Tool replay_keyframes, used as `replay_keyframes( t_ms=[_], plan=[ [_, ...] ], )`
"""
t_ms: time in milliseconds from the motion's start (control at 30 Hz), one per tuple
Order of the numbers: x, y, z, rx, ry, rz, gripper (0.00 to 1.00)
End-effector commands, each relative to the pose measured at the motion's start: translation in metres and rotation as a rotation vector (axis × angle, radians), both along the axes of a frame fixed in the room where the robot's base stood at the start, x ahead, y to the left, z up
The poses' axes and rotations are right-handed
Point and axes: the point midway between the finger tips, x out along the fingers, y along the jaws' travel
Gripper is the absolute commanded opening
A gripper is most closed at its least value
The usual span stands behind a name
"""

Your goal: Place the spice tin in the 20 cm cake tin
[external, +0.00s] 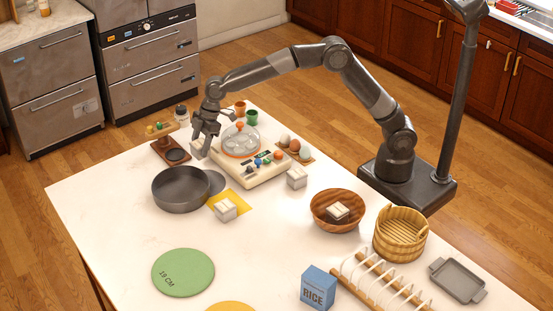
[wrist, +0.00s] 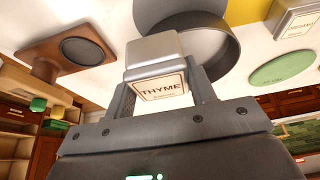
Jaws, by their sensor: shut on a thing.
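My gripper (external: 202,140) is shut on a small pale spice tin (external: 197,149), held in the air over the far left of the table. In the wrist view this tin (wrist: 152,48) sits between the two fingers, and its label reads THYME. The dark grey round cake tin (external: 181,204) stands open on the table, nearer the camera than my gripper and a little left of it. Its wall also shows behind the right finger in the wrist view (wrist: 225,60). The held tin appears apart from the cake tin. I see no size mark on the cake tin.
A grey disc (external: 216,182) lies beside the cake tin. Similar pale tins stand on a yellow mat (external: 243,206), by the white appliance (external: 250,172) and in a wooden bowl (external: 322,217). A brown scale-like stand (external: 160,147) is left of my gripper.

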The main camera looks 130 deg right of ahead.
Motion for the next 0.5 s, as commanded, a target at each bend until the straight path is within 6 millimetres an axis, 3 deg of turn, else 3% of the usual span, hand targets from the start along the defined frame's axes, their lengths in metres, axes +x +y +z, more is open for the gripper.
replay_keyframes(
  t_ms=[233,500],
  plan=[
    [0.043,0.033,-0.032,0.000,0.001,0.003,0.27],
    [0.056,0.042,-0.046,0.000,0.000,-0.001,0.27]
  ],
)
